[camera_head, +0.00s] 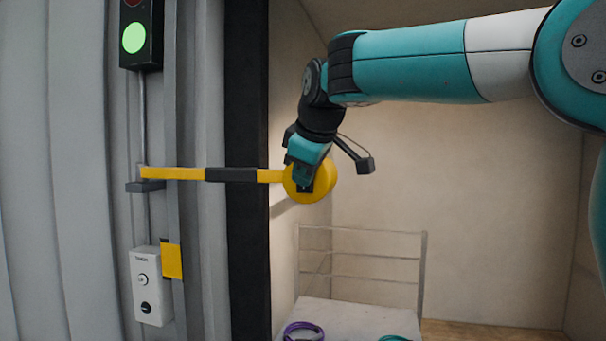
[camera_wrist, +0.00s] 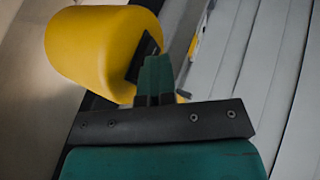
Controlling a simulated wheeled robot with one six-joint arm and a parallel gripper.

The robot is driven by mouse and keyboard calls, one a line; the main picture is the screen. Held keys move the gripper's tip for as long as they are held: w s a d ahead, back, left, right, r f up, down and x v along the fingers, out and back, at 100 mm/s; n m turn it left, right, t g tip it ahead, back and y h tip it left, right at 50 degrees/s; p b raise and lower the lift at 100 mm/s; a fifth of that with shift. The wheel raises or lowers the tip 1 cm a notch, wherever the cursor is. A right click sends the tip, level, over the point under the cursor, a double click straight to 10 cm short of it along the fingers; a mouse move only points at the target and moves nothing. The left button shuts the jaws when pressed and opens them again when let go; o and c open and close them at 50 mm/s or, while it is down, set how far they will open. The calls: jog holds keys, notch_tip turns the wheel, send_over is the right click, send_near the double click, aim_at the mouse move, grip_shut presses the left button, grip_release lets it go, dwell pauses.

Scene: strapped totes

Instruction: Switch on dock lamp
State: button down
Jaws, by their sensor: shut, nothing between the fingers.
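The dock lamp is a yellow drum-shaped head (camera_head: 325,179) on the end of a yellow and black arm (camera_head: 190,174) that reaches out from the door frame. In the wrist view, the yellow head (camera_wrist: 95,50) fills the upper left, with a black part (camera_wrist: 145,58) on its end. My gripper (camera_head: 304,186) is at the near end of the head and hides part of it. Its fingers (camera_wrist: 156,70) are shut and empty, close beside the black part; I cannot tell whether they touch it. The lamp's front faces away, so I cannot see whether it is lit.
A signal light (camera_head: 133,38) glows green at the upper left. A white control box (camera_head: 150,285) with two buttons is below the lamp arm. A wire-backed cart (camera_head: 362,312) bearing purple and teal straps stands inside the trailer.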

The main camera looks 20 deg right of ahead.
dwell(0.3)
jog(key=s+a+r, duration=0.3)
jog(key=s+r, duration=0.4)
jog(key=s, duration=0.3)
jog(key=shift+a, duration=0.15)
jog(key=shift+r, duration=0.1)
